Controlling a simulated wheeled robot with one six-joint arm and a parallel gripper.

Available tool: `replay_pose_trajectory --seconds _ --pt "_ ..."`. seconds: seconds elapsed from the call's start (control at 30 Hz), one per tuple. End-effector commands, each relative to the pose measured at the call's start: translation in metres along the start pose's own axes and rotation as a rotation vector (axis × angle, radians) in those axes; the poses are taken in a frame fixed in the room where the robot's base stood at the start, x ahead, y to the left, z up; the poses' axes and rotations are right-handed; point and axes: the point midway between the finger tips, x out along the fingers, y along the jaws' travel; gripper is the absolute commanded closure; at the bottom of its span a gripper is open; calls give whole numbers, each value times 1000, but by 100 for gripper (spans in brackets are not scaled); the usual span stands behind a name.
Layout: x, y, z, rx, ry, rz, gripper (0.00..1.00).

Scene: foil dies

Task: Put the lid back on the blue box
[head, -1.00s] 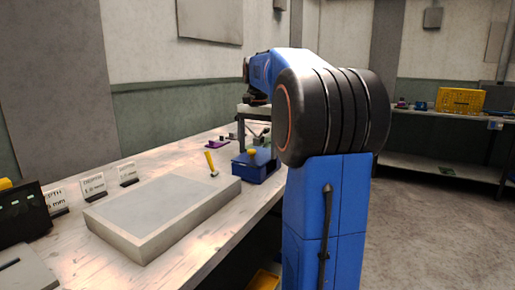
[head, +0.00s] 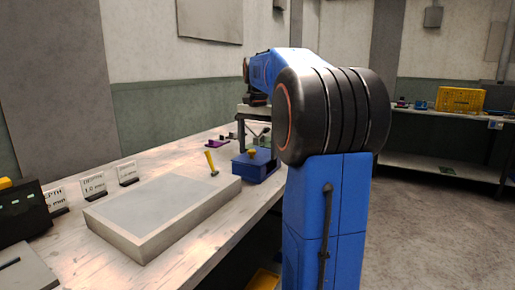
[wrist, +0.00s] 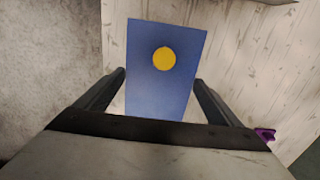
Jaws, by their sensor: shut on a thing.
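The blue lid (wrist: 165,90) with a round yellow knob (wrist: 164,58) fills the middle of the wrist view. My gripper (wrist: 160,76) has one finger at each long side edge of it and is shut on it. In the head view the yellow knob (head: 251,153) shows on top of the blue box (head: 262,170), which stands near the front edge of the bench. The lid is over the box; I cannot tell whether it is fully seated or a little above it. The lid hides the inside of the box.
A grey slab (head: 190,222) lies on the wooden bench (head: 105,255), with a yellow-handled tool (head: 211,162) at its far corner. Upright cards (head: 93,186) stand along the back. A yellow crate (head: 460,100) sits on a distant bench.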

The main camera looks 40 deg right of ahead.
Motion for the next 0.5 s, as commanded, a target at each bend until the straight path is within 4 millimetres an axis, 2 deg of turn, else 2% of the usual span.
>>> replay_pose_trajectory --seconds 0.43,0.47,0.5 --pt "0 0 0 0 0 0 33" --pt "0 0 0 0 0 0 7" --pt "0 0 0 0 0 0 0"
